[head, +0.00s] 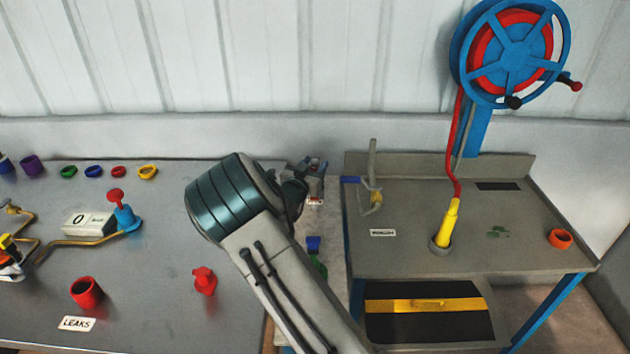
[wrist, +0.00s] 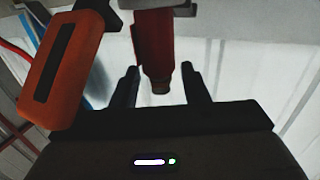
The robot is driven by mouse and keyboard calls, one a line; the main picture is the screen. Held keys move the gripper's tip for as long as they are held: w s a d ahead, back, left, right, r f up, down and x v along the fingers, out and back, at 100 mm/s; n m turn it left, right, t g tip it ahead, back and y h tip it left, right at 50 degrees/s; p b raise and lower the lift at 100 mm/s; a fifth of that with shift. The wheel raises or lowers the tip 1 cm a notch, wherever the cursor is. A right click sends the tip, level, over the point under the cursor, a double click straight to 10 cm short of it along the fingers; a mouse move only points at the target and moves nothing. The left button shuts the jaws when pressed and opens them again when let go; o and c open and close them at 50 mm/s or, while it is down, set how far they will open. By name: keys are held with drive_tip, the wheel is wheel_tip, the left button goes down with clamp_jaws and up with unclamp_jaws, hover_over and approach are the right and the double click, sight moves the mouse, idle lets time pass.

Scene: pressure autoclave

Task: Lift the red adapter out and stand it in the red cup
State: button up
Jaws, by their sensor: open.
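A red cup (head: 87,292) with a dark hollow stands on the left bench beside the LEAKS label. In the wrist view, a red stepped cylinder (wrist: 155,45), which looks like the red adapter, runs from a pale block (wrist: 160,4) at the top edge. My gripper (wrist: 159,72) is open, with one dark finger on each side of the cylinder's narrow end and visible gaps.
An orange handle-like part (wrist: 65,70) is close at left in the wrist view. The right bench (head: 400,260) carries a yellow nozzle (head: 448,222) on a red hose and an orange-red ring or cup (head: 560,239). A gauge box (head: 88,222) sits behind the red cup.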

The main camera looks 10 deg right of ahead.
drive_tip(key=shift+w+d, duration=0.25)
drive_tip(key=shift+w, duration=0.15)
drive_tip(key=shift+c, duration=0.3)
clamp_jaws()
drive_tip(key=shift+r, duration=0.1)
